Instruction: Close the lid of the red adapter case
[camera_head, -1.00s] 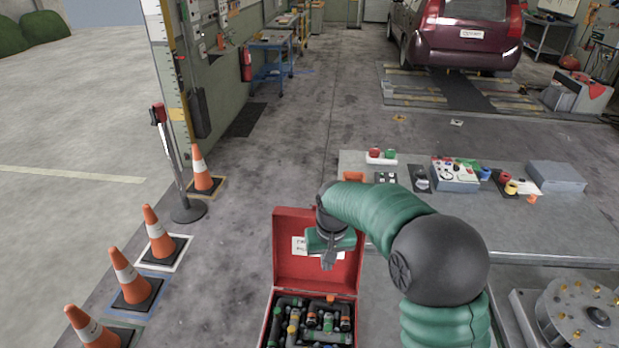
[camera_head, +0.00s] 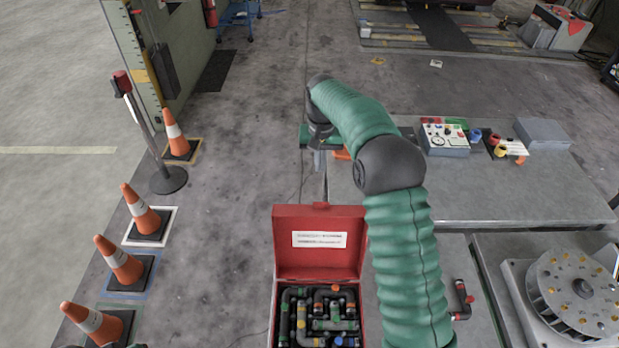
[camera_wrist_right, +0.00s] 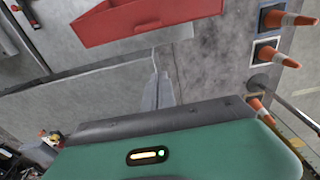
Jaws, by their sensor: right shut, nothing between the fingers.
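The red adapter case (camera_head: 361,310) stands at the bottom middle of the head view, with several dark pipe adapters inside. Its lid (camera_head: 320,264) is open and stands up at the far side, with a white label on its inner face. My right gripper (camera_head: 318,162) is shut and empty, beyond the lid and apart from it. In the right wrist view, the fingers (camera_wrist_right: 157,92) point toward the floor, and the red case (camera_wrist_right: 145,20) shows at the top, clear of them. My left gripper is not in view.
A grey table (camera_head: 480,190) with boxes and small parts lies to the right of my arm. A round metal device (camera_head: 578,290) stands at the lower right. Several orange cones (camera_head: 120,262) and a post (camera_head: 145,130) line the left. The floor left of the case is clear.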

